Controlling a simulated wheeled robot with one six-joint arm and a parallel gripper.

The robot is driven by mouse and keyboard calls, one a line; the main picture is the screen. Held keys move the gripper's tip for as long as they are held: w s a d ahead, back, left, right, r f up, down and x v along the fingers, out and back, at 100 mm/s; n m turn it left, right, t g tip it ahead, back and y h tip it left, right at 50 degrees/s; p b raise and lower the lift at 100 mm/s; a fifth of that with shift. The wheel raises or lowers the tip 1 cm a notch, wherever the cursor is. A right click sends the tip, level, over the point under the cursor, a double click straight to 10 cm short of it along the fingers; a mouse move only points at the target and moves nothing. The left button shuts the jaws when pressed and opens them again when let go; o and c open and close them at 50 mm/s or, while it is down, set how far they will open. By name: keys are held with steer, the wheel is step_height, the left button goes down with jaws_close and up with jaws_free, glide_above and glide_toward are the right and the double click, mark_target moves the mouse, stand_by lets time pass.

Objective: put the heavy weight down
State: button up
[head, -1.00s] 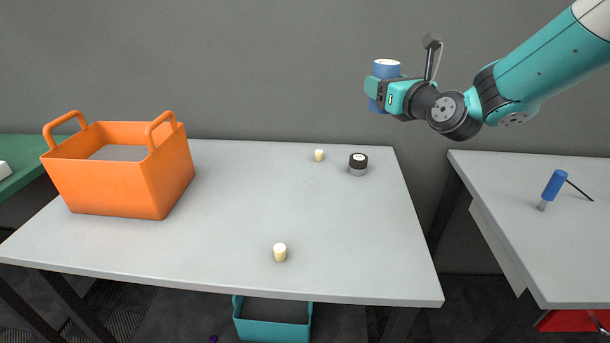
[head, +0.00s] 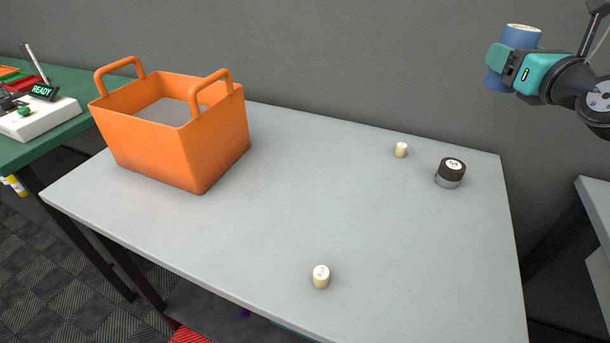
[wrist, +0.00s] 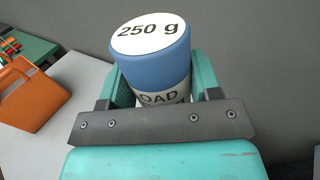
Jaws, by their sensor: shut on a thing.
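The heavy weight is a blue cylinder with a white top (head: 512,60); its top reads "250 g" in the wrist view (wrist: 152,62). My gripper (head: 508,68) is shut around its sides and holds it upright, in the air above the right back of the grey table (head: 250,235). In the wrist view a white band with "OAD" shows low on the weight between the teal jaws. The weight's underside is hidden in the wrist view.
An orange crate (head: 165,150) with two handles stands at the table's left. The table's middle is clear. A white device reading "READY" (head: 40,118) sits on a green bench.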

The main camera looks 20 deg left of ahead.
steer(key=s+a+f+n+g+y+b, duration=0.2)
steer(key=s+a+y+b, duration=0.1)
steer(key=s+a, duration=0.25)
steer(key=s+a+f+n+g+y+b, duration=0.2)
steer(key=s+a+g+b, duration=0.15)
steer(key=a, duration=0.35)
steer(key=shift+t, duration=0.45)
steer(key=f+b, duration=0.4)
steer(key=f, duration=0.5)
steer(key=f+b, duration=0.4)
steer(key=f, duration=0.6)
steer(key=shift+a+f, duration=0.2)
steer(key=shift+f, duration=0.05)
steer(key=shift+b, duration=0.3)
steer(key=shift+f, duration=0.2)
steer(key=o, duration=1.1)
steer(key=shift+r, duration=0.15)
